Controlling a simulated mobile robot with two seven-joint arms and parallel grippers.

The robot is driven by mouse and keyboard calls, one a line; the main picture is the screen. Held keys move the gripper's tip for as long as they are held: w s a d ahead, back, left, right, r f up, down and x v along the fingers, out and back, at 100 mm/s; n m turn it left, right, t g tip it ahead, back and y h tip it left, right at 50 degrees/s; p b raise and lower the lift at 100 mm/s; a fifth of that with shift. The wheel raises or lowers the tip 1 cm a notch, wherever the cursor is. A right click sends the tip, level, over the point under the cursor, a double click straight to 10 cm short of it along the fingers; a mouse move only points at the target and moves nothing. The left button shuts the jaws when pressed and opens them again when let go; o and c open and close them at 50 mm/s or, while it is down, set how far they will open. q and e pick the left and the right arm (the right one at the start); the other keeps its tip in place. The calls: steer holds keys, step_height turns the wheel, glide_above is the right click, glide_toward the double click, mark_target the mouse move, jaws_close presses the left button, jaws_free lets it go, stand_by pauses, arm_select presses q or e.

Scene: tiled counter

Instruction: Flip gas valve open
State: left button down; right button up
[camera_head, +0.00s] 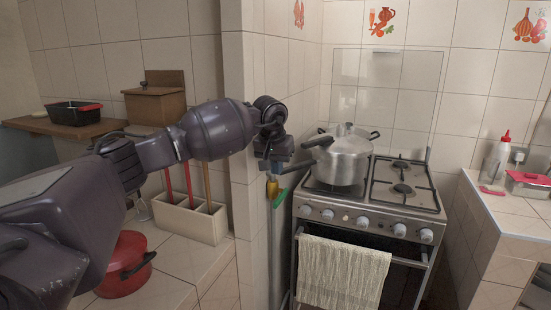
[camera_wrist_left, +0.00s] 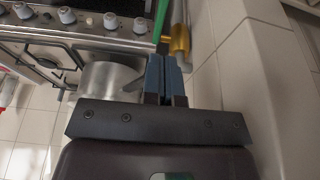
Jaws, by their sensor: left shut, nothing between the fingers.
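The gas valve has a brass body (camera_head: 272,188) and a green handle (camera_head: 281,199), beside the stove's left side at the wall corner. In the head view the handle slants down below the brass body. In the left wrist view the green handle (camera_wrist_left: 160,22) runs up from near the fingertips, with the brass body (camera_wrist_left: 179,42) just right of it. My left gripper (camera_head: 274,168) is right above the valve, fingers pointing down. Its blue fingers (camera_wrist_left: 165,66) are together with nothing between them. I cannot tell whether they touch the handle. My right gripper is not in view.
The stove (camera_head: 365,216) carries a pressure cooker (camera_head: 345,160) close to the right of my left gripper. A towel (camera_head: 342,275) hangs on the oven door. The tiled wall edge (camera_head: 241,150) is close on the left. A red pot (camera_head: 125,264) sits at lower left.

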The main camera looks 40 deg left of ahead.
mark_target(279, 198)
arm_select(q)
steer(key=x, duration=0.6)
steer(key=shift+s+f, duration=0.25)
steer(key=shift+f, duration=0.85)
steer(key=shift+f, duration=0.15)
steer(key=shift+s+d+f+t, duration=0.1)
steer(key=shift+s+t, duration=0.05)
steer(key=shift+t, duration=0.15)
